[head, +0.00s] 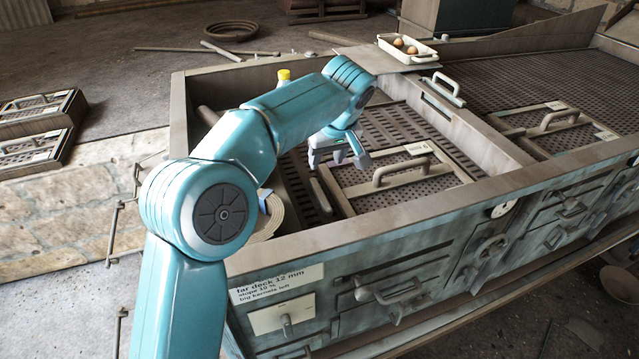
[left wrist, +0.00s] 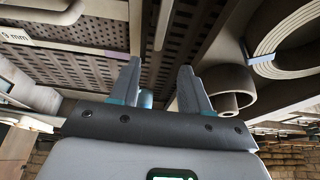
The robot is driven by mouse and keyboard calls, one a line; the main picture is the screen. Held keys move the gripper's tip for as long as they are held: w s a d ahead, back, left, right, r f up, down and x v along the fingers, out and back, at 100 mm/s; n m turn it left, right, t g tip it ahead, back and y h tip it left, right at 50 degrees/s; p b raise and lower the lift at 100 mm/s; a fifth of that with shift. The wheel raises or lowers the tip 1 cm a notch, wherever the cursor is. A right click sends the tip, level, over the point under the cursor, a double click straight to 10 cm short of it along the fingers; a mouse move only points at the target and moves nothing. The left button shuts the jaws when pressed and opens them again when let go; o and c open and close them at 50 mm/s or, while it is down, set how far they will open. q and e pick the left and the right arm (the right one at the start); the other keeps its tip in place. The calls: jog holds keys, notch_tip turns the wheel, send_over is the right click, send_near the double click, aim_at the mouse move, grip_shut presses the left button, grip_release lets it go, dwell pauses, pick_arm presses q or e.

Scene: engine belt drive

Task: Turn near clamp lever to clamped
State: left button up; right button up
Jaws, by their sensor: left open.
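A short dark grey bar (head: 320,195), which looks like the near clamp lever, lies at the left edge of the perforated deck panel (head: 400,195) inside the machine's frame. I cannot tell whether it is clamped. A similar bar (head: 208,116) shows farther back, partly behind my arm. My left gripper (head: 338,160) is open and empty above the deck, behind and right of the near bar, apart from it. My right gripper is not in view.
The frame's wooden walls (head: 370,217) surround the deck. A bridge handle (head: 400,170) rises from the panel, close to my gripper. A pale coil (head: 266,222) with a blue band lies left of the deck, partly behind my arm. A white tray (head: 408,50) stands on the back corner.

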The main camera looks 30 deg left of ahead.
aim_at(318, 190)
pick_arm(q)
jog(key=p+x, duration=0.1)
jog(key=x, duration=1)
jog(key=shift+s+f+p, duration=0.15)
jog(key=shift+f+p, duration=0.05)
jog(key=shift+p, duration=0.15)
jog(key=shift+a+f, duration=0.1)
jog(key=shift+f, duration=0.6)
jog(key=shift+w+a+f, duration=0.2)
jog(key=shift+w+f, duration=0.25)
jog(key=shift+f, duration=0.05)
jog(key=shift+s+r, duration=0.1)
jog(key=shift+s+d+r, duration=0.1)
jog(key=c, duration=0.4)
grip_shut()
